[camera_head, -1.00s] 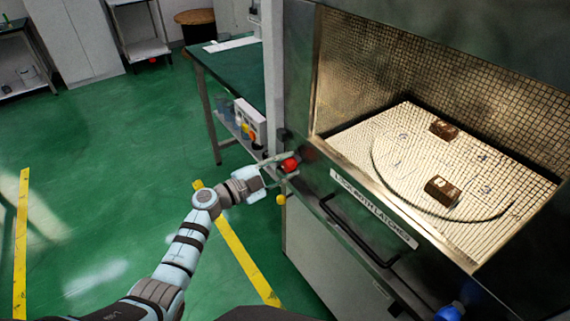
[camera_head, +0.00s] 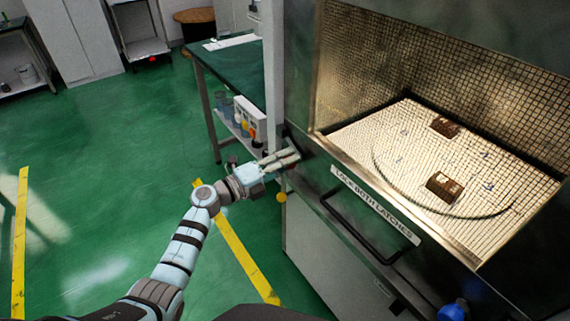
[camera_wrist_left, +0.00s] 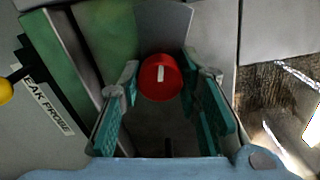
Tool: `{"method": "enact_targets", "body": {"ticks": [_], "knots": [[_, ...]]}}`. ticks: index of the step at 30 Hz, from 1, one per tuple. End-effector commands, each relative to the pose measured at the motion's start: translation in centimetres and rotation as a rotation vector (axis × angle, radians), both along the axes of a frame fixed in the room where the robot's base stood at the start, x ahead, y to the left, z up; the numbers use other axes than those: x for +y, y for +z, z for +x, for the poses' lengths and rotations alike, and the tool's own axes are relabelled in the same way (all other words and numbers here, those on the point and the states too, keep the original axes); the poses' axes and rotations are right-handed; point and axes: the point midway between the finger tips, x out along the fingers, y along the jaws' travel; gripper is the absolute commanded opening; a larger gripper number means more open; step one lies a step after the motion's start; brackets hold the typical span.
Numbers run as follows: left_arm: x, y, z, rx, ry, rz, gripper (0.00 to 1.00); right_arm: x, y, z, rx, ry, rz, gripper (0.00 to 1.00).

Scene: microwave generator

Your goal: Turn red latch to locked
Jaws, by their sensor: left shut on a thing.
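The red latch (camera_wrist_left: 160,78) is a round red knob with a short white mark, which stands nearly upright in the left wrist view. It sits on the front of the microwave generator (camera_head: 313,168), near the left end of the door. My left gripper (camera_head: 291,157) is at the latch, its fingers hiding the knob in the head view. In the left wrist view the fingers (camera_wrist_left: 158,84) lie on both sides of the red knob, shut on it. My right gripper is in no view.
A label (camera_head: 375,205) reading "LOCK BOTH LATCHES" and a dark bar handle (camera_head: 350,232) are on the door front. A blue knob (camera_head: 452,312) shows at lower right. Two brown blocks (camera_head: 444,187) lie in the lit chamber.

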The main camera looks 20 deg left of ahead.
Motion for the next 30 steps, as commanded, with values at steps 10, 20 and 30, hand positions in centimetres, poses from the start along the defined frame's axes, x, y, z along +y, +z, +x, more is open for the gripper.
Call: {"method": "enact_targets", "body": {"ticks": [10, 20, 30], "knots": [[0.02, -0.17, -0.01, -0.134, 0.0, 0.163, 0.03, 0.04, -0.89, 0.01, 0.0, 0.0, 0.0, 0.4], [0.03, -0.15, -0.02, -0.177, 0.001, 0.217, 0.03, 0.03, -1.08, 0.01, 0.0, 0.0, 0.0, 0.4], [0.03, -0.16, -0.03, -0.178, 0.0, 0.219, 0.03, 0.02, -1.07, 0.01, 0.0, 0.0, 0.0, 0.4]]}}
